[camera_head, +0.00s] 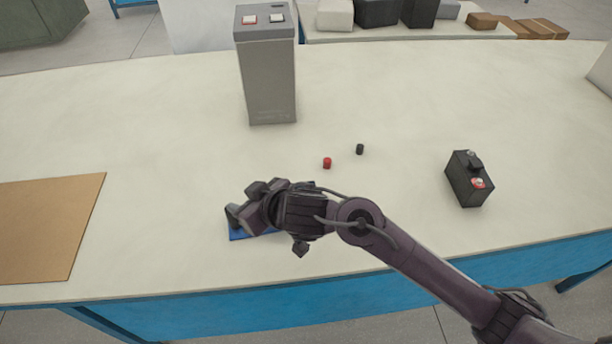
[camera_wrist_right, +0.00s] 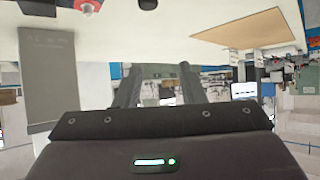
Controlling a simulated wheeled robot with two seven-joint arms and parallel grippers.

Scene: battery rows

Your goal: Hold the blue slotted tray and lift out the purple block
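The blue slotted tray (camera_head: 237,236) lies on the table, left of the middle in the head view. Only its left edge and a strip of its front show; my right gripper and wrist cover the rest, so its slots are hidden. My right gripper (camera_head: 240,215) is directly over the tray, reaching in from the right. In the right wrist view its two dark fingers (camera_wrist_right: 157,85) stand apart, with background visible between them. No purple block can be made out in either view. My left gripper is not in view.
A tall grey box (camera_head: 268,80) stands behind the tray. A red cap (camera_head: 327,163) and a black cap (camera_head: 360,149) lie on the table. A black battery (camera_head: 469,178) stands at right. A brown board (camera_head: 45,228) lies at left.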

